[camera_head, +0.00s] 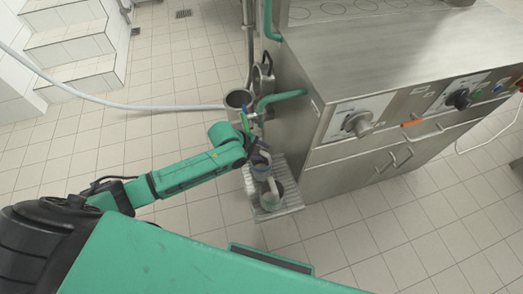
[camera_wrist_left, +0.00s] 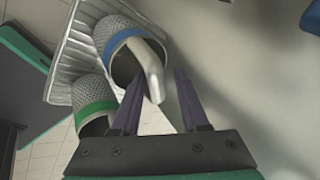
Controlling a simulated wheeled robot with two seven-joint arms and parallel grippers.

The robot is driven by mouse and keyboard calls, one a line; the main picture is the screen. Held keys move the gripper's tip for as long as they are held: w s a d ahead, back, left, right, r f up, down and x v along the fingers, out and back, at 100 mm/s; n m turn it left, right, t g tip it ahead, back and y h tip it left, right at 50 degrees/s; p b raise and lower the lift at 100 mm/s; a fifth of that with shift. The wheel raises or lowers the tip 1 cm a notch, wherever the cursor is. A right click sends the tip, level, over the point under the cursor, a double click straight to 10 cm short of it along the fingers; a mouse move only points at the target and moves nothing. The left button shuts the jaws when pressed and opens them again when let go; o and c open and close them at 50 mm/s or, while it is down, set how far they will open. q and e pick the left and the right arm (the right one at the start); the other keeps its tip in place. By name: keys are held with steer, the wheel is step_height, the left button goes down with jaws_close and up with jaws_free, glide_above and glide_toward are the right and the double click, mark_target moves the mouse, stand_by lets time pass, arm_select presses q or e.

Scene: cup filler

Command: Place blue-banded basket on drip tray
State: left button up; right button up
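The blue-banded basket (camera_wrist_left: 112,38) is a grey mesh cup with a blue rim band and a pale curved handle. It shows small in the head view (camera_head: 260,170), at or just above the ribbed metal drip tray (camera_head: 293,201); I cannot tell if it rests on it. The tray also shows in the left wrist view (camera_wrist_left: 68,60). My left gripper (camera_wrist_left: 160,76) is open, its two dark fingers on either side of the handle with gaps visible. In the head view the left gripper (camera_head: 259,155) is partly hidden at the basket. My right gripper is not in view.
A green-banded basket (camera_wrist_left: 92,95) is beside the blue-banded one, also in the head view (camera_head: 270,194). A steel machine (camera_head: 330,130) with knobs stands right of the tray. A metal container (camera_head: 238,99) and green-handled pipes are behind. Tiled floor is clear at left.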

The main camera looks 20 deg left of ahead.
arm_select(q)
steer(key=shift+r, duration=0.1)
steer(key=shift+a+r, duration=0.15)
steer(key=p+v, duration=0.2)
steer(key=v, duration=0.9)
steer(key=shift+r, duration=0.25)
steer(key=shift+s+a, duration=0.1)
steer(key=shift+a, duration=0.05)
